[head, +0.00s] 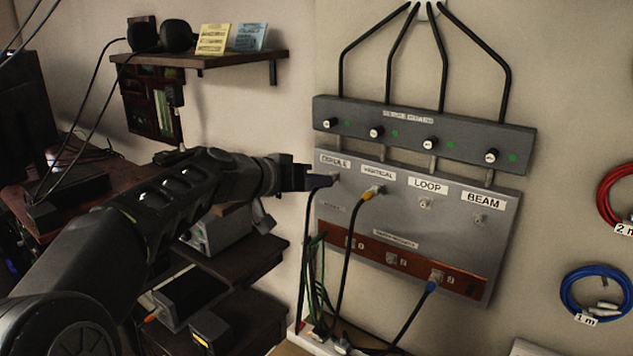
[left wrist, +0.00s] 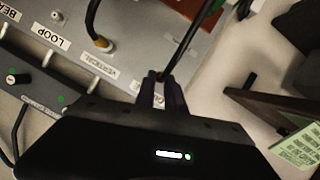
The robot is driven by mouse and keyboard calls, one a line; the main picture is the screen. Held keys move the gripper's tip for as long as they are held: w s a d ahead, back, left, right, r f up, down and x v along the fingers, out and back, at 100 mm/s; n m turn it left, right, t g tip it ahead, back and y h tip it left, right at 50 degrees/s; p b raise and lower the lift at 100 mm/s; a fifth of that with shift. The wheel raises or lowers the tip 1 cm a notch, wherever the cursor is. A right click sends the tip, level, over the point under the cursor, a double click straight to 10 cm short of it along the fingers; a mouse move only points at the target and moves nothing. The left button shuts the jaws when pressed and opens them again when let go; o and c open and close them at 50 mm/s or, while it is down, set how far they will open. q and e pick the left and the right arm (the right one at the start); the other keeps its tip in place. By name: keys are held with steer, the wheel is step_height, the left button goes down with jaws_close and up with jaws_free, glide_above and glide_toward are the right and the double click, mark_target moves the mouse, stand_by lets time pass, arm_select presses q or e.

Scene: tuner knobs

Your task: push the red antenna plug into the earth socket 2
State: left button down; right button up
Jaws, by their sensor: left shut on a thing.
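My left gripper (head: 320,182) is at the DIPOLE socket at the panel's upper left, shut on a plug whose body the fingers hide. Its red colour does not show. A black cable (head: 308,235) hangs from the fingers; it also shows in the left wrist view (left wrist: 186,45), running up from the fingertips (left wrist: 161,88). I cannot tell whether the plug is seated in the socket. The brown earth strip (head: 415,268) runs along the panel's bottom. Its middle socket (head: 391,258) looks empty; its small numbers are hard to read. My right gripper is not in view.
A yellow plug (head: 372,192) sits in VERTICAL, and a blue plug (head: 433,285) sits in the earth strip right of the middle socket. Their black cables hang below the panel. LOOP (head: 425,203) and BEAM (head: 480,218) hold no plug. A shelf (head: 215,59) stands out at upper left.

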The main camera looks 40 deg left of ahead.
arm_select(q)
steer(key=shift+s, duration=0.15)
stand_by(0.3)
steer(key=shift+s+b, duration=1.35)
steer(key=shift+s, duration=0.55)
steer(key=shift+d, duration=0.1)
steer(key=s+d+f+n+h+b, duration=0.2)
steer(key=d+f+b, duration=0.4)
steer(key=d+f, duration=0.8)
steer(key=shift+s+d+f+n+t+h, duration=0.3)
steer(key=shift+s+f+n+h, duration=0.1)
steer(key=shift+s+n, duration=0.55)
